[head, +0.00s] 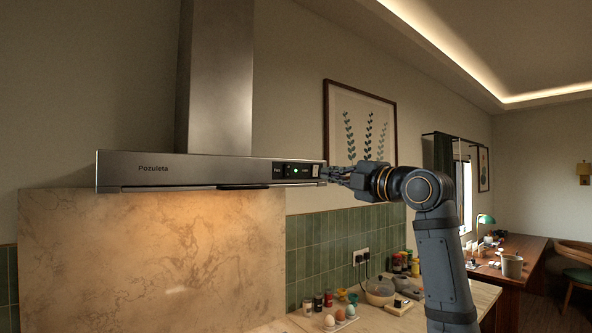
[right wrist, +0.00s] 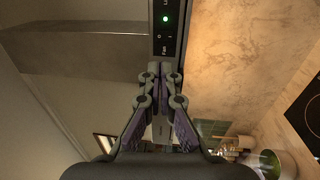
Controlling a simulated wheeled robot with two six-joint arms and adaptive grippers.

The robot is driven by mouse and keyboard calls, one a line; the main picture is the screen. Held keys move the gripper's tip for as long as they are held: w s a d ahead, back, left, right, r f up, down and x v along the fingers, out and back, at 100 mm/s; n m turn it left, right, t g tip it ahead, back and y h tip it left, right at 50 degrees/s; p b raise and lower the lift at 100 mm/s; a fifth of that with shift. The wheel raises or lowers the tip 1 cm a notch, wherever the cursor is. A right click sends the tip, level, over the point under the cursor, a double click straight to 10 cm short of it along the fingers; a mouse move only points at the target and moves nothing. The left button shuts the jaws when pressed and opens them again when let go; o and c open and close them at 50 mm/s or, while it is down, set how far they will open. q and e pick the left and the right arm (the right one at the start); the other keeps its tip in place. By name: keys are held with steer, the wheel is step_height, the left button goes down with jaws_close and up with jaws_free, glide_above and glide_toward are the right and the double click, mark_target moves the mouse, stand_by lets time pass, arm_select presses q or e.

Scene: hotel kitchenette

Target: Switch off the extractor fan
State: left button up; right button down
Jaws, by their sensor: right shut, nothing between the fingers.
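The extractor hood (head: 225,171) is a steel canopy on the wall with a tall chimney. Its black control panel (head: 297,171) is at the right end of the front face and carries a "Fan" label and a lit green light (head: 296,170). In the right wrist view the panel (right wrist: 165,32) runs up from the fingertips, with the green light (right wrist: 165,18) lit beyond the "Fan" marking. My right gripper (head: 326,173) is shut and empty at the right end of the hood front. Its fingertips (right wrist: 161,70) look close to the panel's "Fan" end; I cannot tell if they touch. My left gripper is out of view.
Below the hood is a marble backsplash (head: 150,260). A framed plant print (head: 360,122) hangs behind my arm. A desk stands at the right.

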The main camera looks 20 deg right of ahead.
mark_target(289, 166)
steer(key=p+x, duration=0.2)
steer(key=x, duration=0.2)
steer(key=p+x, duration=0.2)
steer(key=x, duration=0.2)
steer(key=p+x, duration=0.3)
steer(key=x, duration=0.1)
steer(key=shift+w+a+r, duration=0.15)
steer(key=shift+r, duration=0.15)
steer(key=shift+w+a+p, duration=0.1)
steer(key=shift+w+p, duration=0.2)
steer(key=shift+w, duration=0.1)
steer(key=shift+w+a+f, duration=0.1)
steer(key=shift+w+f, duration=0.05)
steer(key=shift+w, duration=0.15)
steer(key=shift+w+a+r+p, duration=0.1)
steer(key=shift+w+r+p, duration=0.15)
steer(key=shift+p, duration=0.35)
steer(key=shift+s, duration=0.15)
steer(key=shift+f, duration=0.1)
